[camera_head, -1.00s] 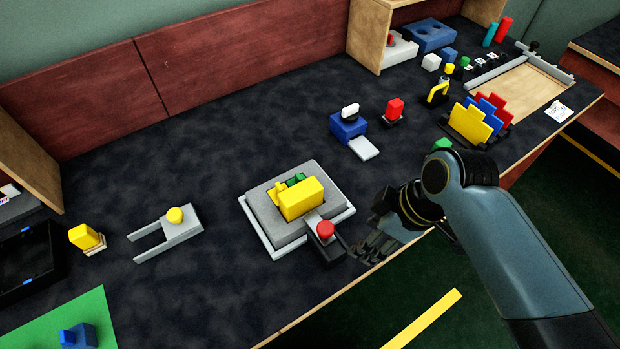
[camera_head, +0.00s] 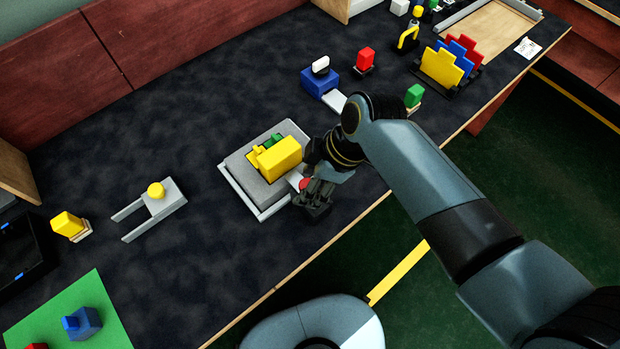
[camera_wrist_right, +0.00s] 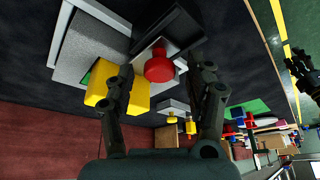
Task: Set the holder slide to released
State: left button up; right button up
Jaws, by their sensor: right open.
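The grey holder (camera_head: 236,162) lies on the dark table with a yellow block (camera_head: 280,157) and a bit of green in it. Its slide carries a red knob (camera_head: 304,184) at the front right corner, partly hidden by my right gripper (camera_head: 318,192) in the head view. In the right wrist view the red knob (camera_wrist_right: 159,66) shows between the open fingers of my right gripper (camera_wrist_right: 165,90), beyond the fingertips or level with them; I cannot tell whether they touch it. The yellow block (camera_wrist_right: 138,97) is behind the left finger there.
A grey fork-shaped piece (camera_head: 165,206) with a yellow knob lies to the left. A blue block (camera_head: 320,82) with a white knob and a red block (camera_head: 366,58) stand behind. The table's front edge (camera_head: 262,300) runs close to the holder.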

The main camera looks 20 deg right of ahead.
jog(key=shift+c, duration=0.2)
grip_shut()
dwell(0.3)
